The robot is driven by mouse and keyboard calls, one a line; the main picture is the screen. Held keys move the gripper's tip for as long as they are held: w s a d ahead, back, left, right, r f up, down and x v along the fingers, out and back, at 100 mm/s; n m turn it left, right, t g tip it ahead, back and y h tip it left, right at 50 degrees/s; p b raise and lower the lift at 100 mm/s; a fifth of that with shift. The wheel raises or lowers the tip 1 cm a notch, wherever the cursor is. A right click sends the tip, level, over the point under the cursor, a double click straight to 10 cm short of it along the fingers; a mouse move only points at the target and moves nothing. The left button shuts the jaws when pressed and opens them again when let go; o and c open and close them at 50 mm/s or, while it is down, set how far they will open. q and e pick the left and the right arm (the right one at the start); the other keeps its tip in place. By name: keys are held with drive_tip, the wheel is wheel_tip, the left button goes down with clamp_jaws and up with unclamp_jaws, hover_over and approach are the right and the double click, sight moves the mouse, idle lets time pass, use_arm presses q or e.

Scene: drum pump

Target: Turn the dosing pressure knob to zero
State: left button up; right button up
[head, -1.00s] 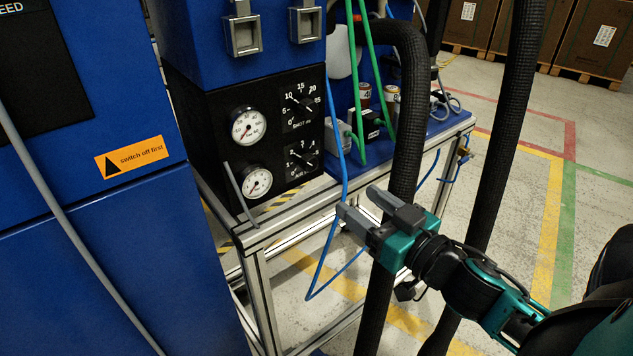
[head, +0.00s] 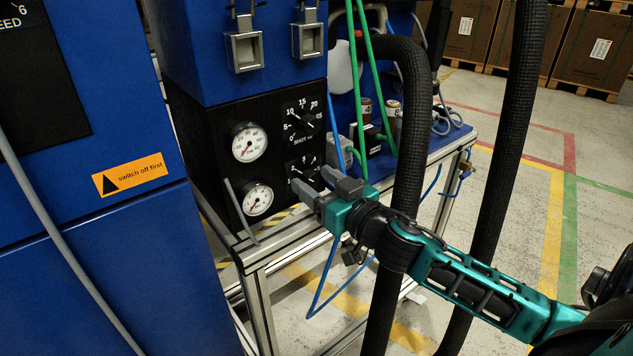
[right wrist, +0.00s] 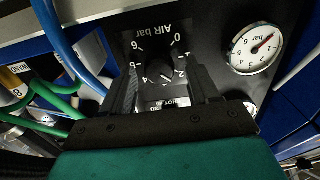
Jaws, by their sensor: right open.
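The lower black panel has a small dial marked "AIR bar" (right wrist: 155,31), scaled 0 to 6. Its round black knob (right wrist: 160,70) shows in the right wrist view, upside down, with a pale mark seeming to point between 2 and 3. In the head view this dial (head: 304,163) is partly hidden by my right gripper (head: 312,180). The right gripper is open and empty, its fingers facing the panel. In the right wrist view its fingertips (right wrist: 164,72) lie either side of the knob; whether they reach around it I cannot tell. My left gripper is not in view.
Above is a "SHOT ml" dial (head: 304,118). Two white gauges, upper (head: 249,142) and lower (head: 257,198), sit left of the dials. Blue hose (head: 336,120) and green hoses (head: 371,80) hang close by on the right. A thick black hose (head: 408,150) stands beside my right arm.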

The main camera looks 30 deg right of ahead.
drive_tip(key=shift+w, duration=0.25)
drive_tip(key=shift+c, duration=0.2)
drive_tip(key=c, duration=1)
